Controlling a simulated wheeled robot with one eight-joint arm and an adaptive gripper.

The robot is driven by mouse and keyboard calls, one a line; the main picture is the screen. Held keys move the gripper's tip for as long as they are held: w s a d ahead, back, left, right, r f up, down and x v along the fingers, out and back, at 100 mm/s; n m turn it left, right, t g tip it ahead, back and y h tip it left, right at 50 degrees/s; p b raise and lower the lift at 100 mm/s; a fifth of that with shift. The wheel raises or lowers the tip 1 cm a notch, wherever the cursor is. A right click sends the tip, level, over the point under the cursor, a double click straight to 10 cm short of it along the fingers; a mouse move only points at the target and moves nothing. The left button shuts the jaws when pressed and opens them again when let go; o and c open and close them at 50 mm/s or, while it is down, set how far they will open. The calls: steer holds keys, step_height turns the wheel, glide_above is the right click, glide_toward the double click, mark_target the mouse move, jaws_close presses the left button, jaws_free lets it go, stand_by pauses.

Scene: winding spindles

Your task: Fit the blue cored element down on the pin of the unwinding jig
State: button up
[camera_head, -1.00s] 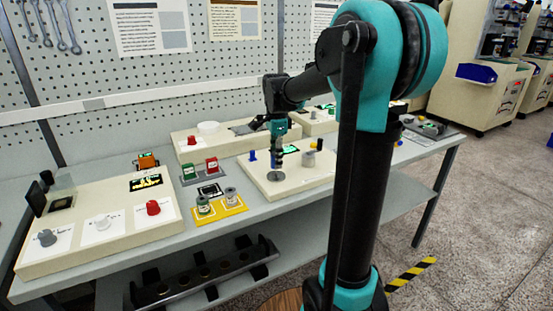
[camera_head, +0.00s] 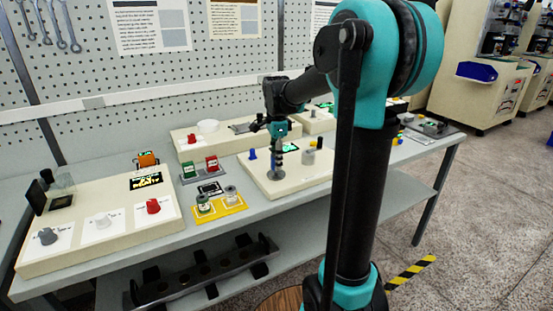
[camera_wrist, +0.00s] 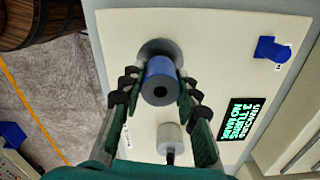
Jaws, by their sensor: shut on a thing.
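A blue knob (camera_wrist: 272,48), a display with green text (camera_wrist: 242,118) and a pale grey cylinder (camera_wrist: 170,138) stand on the same panel. A yellow mat (camera_head: 232,207) with two small spools lies to the left. A red-and-green pair stands behind it.

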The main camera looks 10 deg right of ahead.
steer(key=shift+f, duration=1.05)
steer(key=o, duration=1.2)
steer(key=shift+o, duration=0.2)
step_height(320, 180, up, 12)
steer(key=shift+f, duration=0.1)
